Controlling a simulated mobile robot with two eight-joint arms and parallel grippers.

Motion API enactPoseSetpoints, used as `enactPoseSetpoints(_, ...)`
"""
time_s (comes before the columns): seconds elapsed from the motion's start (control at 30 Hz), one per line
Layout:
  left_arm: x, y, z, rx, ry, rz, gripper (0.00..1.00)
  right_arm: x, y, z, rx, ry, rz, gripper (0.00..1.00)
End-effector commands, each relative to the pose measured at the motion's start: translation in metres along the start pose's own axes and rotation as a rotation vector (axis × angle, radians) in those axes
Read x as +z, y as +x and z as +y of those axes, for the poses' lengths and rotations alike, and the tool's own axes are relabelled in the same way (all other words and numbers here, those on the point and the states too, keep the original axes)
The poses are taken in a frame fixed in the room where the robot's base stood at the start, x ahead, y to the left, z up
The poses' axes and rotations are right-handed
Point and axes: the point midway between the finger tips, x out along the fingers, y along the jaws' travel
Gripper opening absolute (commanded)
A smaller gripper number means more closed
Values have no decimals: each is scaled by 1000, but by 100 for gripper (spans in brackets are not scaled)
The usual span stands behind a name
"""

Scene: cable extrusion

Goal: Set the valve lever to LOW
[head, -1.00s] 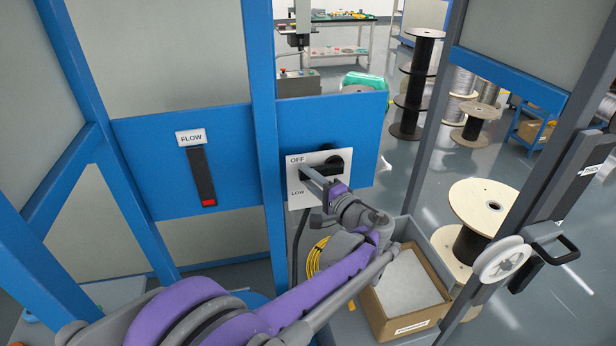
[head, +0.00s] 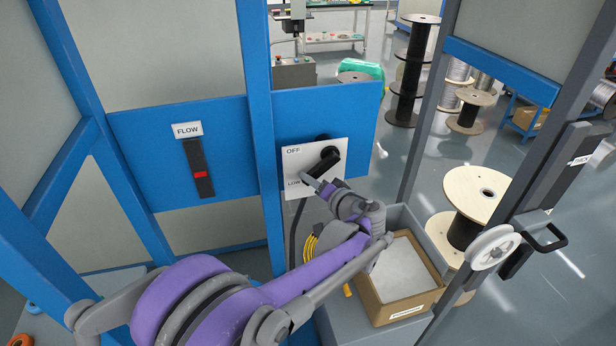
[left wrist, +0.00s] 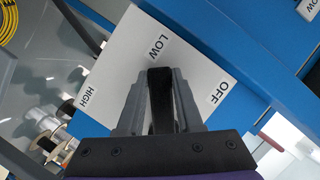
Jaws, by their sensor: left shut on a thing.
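The valve's white plate (head: 292,166) is fixed to a blue panel, with OFF at its upper left and LOW at its lower left in the head view. The black lever (head: 325,165) slants down-left from its round hub toward LOW. My left gripper (head: 313,180) is at the lever's lower end. In the left wrist view its fingers (left wrist: 158,76) are shut around the black lever (left wrist: 161,100), close to the LOW label. HIGH also shows on the plate (left wrist: 125,55) there; in the head view that part is hidden. My right gripper is out of view.
A blue post (head: 258,120) stands between gauge and valve. A cardboard box (head: 425,300) and a wooden spool (head: 470,200) stand at right.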

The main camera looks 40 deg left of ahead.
Motion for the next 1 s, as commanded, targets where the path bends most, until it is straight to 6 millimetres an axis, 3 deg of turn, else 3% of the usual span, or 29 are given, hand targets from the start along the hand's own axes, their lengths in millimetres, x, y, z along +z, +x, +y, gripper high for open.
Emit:
enactPoseSetpoints(0.73,-1,0,7,35,-85,1,0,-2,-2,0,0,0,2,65)
enactPoseSetpoints(0.77,-1,0,7,35,-85,1,40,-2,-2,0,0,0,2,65)
enactPoseSetpoints(0.9,0,0,7,35,-84,1,65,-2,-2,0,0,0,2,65)
enactPoseSetpoints(1.0,0,0,7,35,-84,1,65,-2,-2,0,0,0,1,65)
